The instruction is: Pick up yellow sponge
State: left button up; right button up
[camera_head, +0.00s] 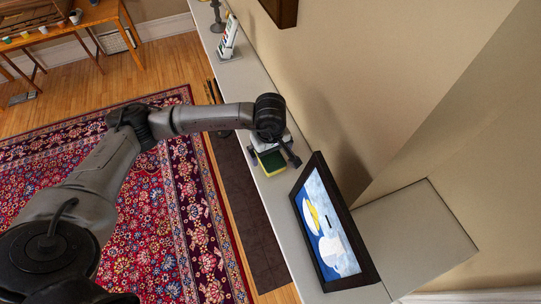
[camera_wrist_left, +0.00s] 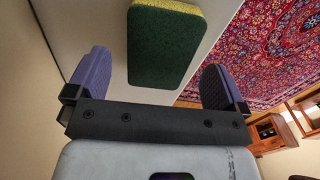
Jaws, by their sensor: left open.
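The yellow sponge (camera_head: 271,161) has a dark green scouring face and lies on the narrow pale ledge (camera_head: 285,215) along the wall. In the left wrist view the sponge (camera_wrist_left: 164,45) shows its green face, with a yellow edge at the top, ahead of and between the fingers. My left gripper (camera_head: 272,158) is over the sponge in the head view and partly hides it. In the wrist view the left gripper (camera_wrist_left: 157,82) is open, with one purple finger on each side. I see no finger touching the sponge. My right gripper does not show.
A framed picture (camera_head: 330,230) leans on the ledge close to the sponge, on the near side. A small white rack with colored items (camera_head: 228,40) stands farther along the ledge. A patterned red rug (camera_head: 150,215) covers the floor. A wooden table (camera_head: 85,20) stands at the far left.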

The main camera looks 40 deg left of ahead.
aim_at(271, 156)
pick_arm(q)
notch_tip(271, 156, down, 3)
jog(key=shift+r, duration=0.2)
jog(key=shift+f, duration=0.15)
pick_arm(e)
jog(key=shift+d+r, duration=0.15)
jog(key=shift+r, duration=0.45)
pick_arm(q)
jog(key=shift+c, duration=0.3)
jog(key=c, duration=0.9)
jog(key=shift+c, duration=0.2)
notch_tip(271, 156, up, 18)
jog(key=b, duration=0.3)
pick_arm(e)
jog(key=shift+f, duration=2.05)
